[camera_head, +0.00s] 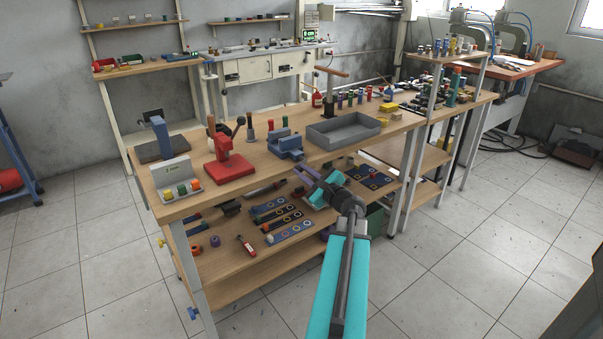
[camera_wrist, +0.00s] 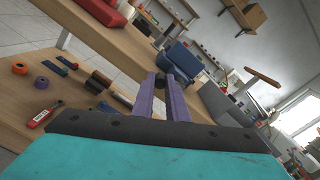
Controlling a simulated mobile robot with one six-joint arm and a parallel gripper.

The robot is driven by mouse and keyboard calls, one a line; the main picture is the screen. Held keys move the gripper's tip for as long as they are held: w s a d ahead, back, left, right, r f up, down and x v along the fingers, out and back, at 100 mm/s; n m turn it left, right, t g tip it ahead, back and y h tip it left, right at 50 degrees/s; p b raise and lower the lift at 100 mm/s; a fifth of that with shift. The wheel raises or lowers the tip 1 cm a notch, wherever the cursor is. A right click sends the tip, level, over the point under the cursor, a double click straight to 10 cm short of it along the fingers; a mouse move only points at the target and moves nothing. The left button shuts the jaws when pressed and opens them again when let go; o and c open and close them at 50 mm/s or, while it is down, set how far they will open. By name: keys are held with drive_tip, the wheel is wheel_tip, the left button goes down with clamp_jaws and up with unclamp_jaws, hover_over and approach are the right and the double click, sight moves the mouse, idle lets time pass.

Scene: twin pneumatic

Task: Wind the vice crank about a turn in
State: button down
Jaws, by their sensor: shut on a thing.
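The blue vice (camera_head: 285,143) stands at the front edge of the wooden bench, left of a grey tray. It also shows in the wrist view (camera_wrist: 182,62), just beyond my fingertips. My gripper (camera_head: 299,171) has two purple fingers and reaches up to the bench's front edge below the vice. In the wrist view my gripper (camera_wrist: 162,80) has its fingers close together, with a small dark piece of the vice crank (camera_wrist: 159,71) between the tips. The fingers hide most of the crank, so its angle cannot be told.
A red press (camera_head: 229,163) stands left of the vice and a grey tray (camera_head: 345,133) right of it. A post with a wooden crossbar (camera_head: 331,72) rises behind the tray. A lower shelf (camera_head: 265,232) with tools lies below. Floor in front is clear.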

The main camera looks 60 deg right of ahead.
drive_tip(key=c, duration=1.7)
unclamp_jaws()
drive_tip(key=shift+w, duration=0.15)
drive_tip(key=shift+c, duration=0.2)
drive_tip(key=shift+s+a, duration=0.15)
drive_tip(key=shift+s, duration=0.35)
drive_tip(key=p+v, duration=0.2)
drive_tip(key=v, duration=0.6)
drive_tip(key=p, duration=0.3)
drive_tip(key=shift+s+r, duration=0.1)
drive_tip(key=shift+s, duration=0.3)
drive_tip(key=p, duration=0.2)
drive_tip(key=s+p, duration=0.1)
drive_tip(key=p, duration=0.1)
drive_tip(key=shift+s+a, duration=0.15)
drive_tip(key=shift+a, duration=0.15)
